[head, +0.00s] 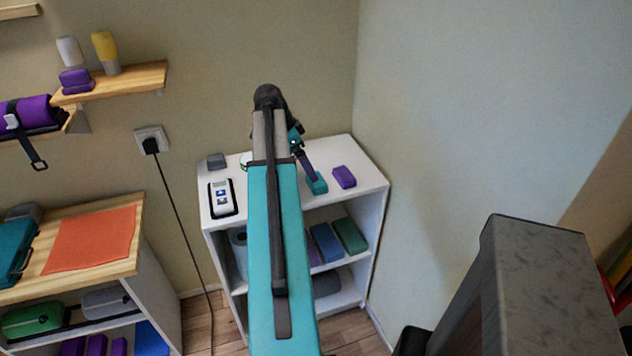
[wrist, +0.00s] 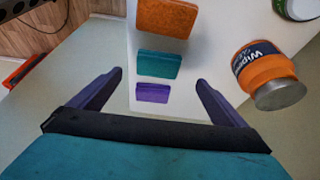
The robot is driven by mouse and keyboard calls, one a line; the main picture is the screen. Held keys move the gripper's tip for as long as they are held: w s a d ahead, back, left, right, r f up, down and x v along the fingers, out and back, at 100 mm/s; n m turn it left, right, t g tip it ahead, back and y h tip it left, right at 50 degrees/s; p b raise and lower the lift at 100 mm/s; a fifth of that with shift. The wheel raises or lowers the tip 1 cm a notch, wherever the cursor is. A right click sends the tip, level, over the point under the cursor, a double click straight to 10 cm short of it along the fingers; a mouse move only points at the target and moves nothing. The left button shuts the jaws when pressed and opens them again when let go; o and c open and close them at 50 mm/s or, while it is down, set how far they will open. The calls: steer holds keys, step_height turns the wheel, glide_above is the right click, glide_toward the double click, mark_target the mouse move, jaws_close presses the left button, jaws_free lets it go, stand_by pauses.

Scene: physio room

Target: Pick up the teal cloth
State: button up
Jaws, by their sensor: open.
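The teal cloth (wrist: 159,65) is a small folded block on the white shelf top, between an orange folded cloth (wrist: 166,17) and a purple one (wrist: 152,93) in the wrist view. In the head view the teal cloth (head: 318,185) shows just below my gripper (head: 308,168), partly hidden by it. My gripper is open, with its purple fingers (wrist: 160,78) apart and nothing held. In the wrist view the fingertips lie to either side of the teal and purple cloths. I cannot tell the exact height above them.
On the white shelf unit (head: 375,185) are a handheld device (head: 222,198) and the purple cloth (head: 344,177). Walls stand close behind and to the right. A wooden-topped cabinet (head: 100,205) is at left.

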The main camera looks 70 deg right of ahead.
mark_target(309, 184)
steer(key=shift+x, duration=1.6)
steer(key=shift+f+p, duration=0.1)
steer(key=shift+p, duration=0.2)
steer(key=shift+p+x, duration=0.95)
steer(key=shift+x, duration=1.55)
steer(key=shift+s+a, duration=0.1)
steer(key=shift+c, duration=0.3)
steer(key=c, duration=1.1)
